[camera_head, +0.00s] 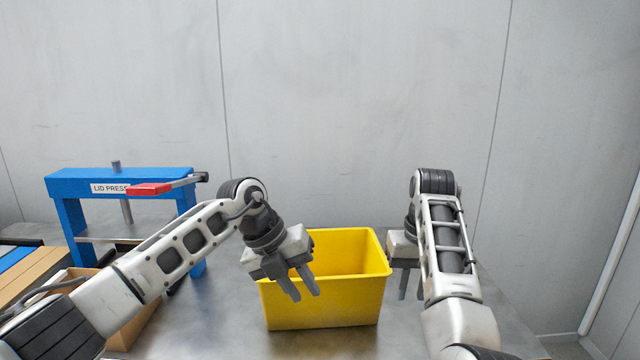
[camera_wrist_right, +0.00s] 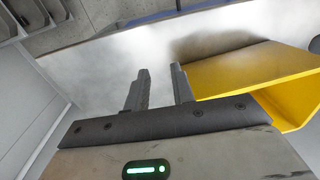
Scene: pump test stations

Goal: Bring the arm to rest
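My left gripper (camera_head: 305,284) hangs at the left front of the yellow bin (camera_head: 325,312), in front of its rim. Its two fingers are apart with nothing visible between them. My right gripper (camera_head: 411,283) is just right of the bin, fingers pointing down. In the right wrist view the right gripper's fingers (camera_wrist_right: 158,84) are apart with a gap and nothing between them. The yellow bin also shows in the right wrist view (camera_wrist_right: 250,70), to the right of the fingers. The part of the bin's inside that shows in the head view looks empty.
A blue lid press (camera_head: 120,176) with a red-handled lever (camera_head: 150,189) stands at the left. A cardboard box (camera_head: 140,325) is partly hidden behind my left arm. The metal table (camera_head: 235,335) is clear around the bin. A grey wall (camera_head: 360,100) closes the back.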

